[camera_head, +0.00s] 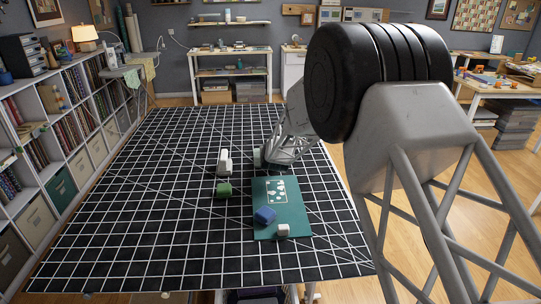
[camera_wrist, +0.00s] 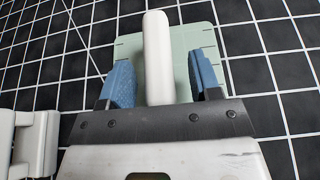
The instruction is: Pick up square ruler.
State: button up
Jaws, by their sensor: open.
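The square ruler looks like the pale green plate (camera_wrist: 192,36) with tick marks along its edges, lying on the black gridded table. A white rounded bar (camera_wrist: 157,35), apparently its handle, runs along its middle. My gripper (camera_wrist: 158,68) is open, with one blue finger pad on each side of the bar and gaps between. The near end of the bar is hidden behind my gripper's body. In the head view my gripper (camera_head: 272,158) is low over the table, and a small pale green part of the ruler (camera_head: 257,157) shows at its left.
A white object (camera_head: 224,161) stands close to the left, and a pale object (camera_wrist: 38,140) shows left of my gripper in the wrist view. A green block (camera_head: 224,190) lies nearer. A teal mat (camera_head: 292,207) holds a blue object (camera_head: 265,215) and a white block (camera_head: 283,230). The table's left side is clear.

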dwell(0.3)
grip_shut()
jog(key=shift+r, duration=0.2)
jog(key=shift+r, duration=0.55)
notch_tip(320, 180, up, 2)
jog(key=shift+r, duration=0.1)
jog(key=s, duration=0.5)
jog(key=s+d+r, duration=0.1)
jog(key=s, duration=1)
jog(key=shift+d+r, duration=0.15)
jog(key=shift+d, duration=0.1)
